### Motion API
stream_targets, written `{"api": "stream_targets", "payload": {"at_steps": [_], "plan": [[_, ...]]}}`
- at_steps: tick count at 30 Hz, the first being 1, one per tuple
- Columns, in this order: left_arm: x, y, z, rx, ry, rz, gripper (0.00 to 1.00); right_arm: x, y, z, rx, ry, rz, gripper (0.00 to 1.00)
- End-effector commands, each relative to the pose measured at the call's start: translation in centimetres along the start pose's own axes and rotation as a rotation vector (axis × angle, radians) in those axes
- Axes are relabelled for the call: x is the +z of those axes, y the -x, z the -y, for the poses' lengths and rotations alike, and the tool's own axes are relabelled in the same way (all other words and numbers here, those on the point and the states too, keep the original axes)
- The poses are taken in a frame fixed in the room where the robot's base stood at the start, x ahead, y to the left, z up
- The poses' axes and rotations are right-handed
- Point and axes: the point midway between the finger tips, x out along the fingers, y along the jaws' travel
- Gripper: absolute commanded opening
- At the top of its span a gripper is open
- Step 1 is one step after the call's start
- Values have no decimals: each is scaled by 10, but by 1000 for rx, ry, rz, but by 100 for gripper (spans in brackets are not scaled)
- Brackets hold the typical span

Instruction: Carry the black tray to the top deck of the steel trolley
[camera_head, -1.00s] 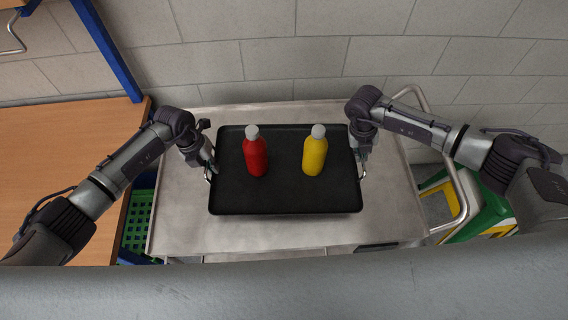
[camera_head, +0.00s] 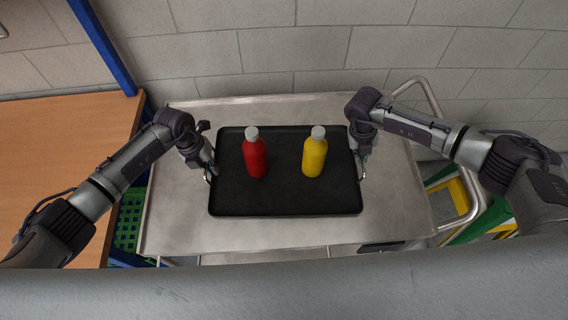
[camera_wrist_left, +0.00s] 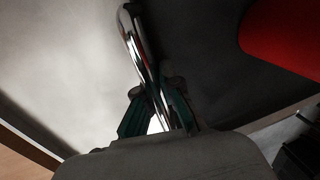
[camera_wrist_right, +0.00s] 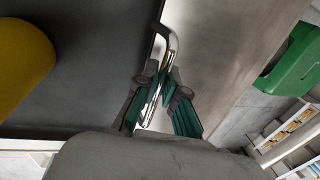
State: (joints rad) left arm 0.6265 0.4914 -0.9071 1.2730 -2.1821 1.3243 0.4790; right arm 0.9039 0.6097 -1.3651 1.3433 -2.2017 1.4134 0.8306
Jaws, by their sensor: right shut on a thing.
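The black tray (camera_head: 285,200) is level, over the top deck of the steel trolley (camera_head: 260,232); I cannot tell if it touches the deck. A red bottle (camera_head: 255,157) and a yellow bottle (camera_head: 314,156) with pale caps stand upright on it. My left gripper (camera_head: 210,174) is at the tray's left handle; in the left wrist view its fingers (camera_wrist_left: 158,112) are closed around the chrome handle. My right gripper (camera_head: 361,172) is at the right handle; in the right wrist view its fingers (camera_wrist_right: 158,100) are shut on that handle.
A wooden table (camera_head: 60,150) with a blue post (camera_head: 103,45) stands at the left. A green crate (camera_head: 128,222) sits low between table and trolley. The trolley's push handle (camera_head: 470,205) and green and yellow items (camera_head: 448,200) are at the right. A block wall closes the back.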

Motion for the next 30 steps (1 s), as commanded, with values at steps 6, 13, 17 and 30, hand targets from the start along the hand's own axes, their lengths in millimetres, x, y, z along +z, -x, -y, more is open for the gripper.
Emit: {"api": "stream_targets", "payload": {"at_steps": [6, 13, 17, 30], "plan": [[0, -2, -2, 4, 1, -1, 31, 0, -2, 1, -2, -1, 0, 34], [0, -1, -1, 2, 0, 0, 31, 0, -1, 0, -1, 0, 0, 34], [1, 5, -1, 1, 0, 1, 31, 0, -1, 0, -1, 0, 0, 34], [1, 90, -2, 3, 0, 3, 31, 0, -1, 0, 0, 0, 0, 34]]}}
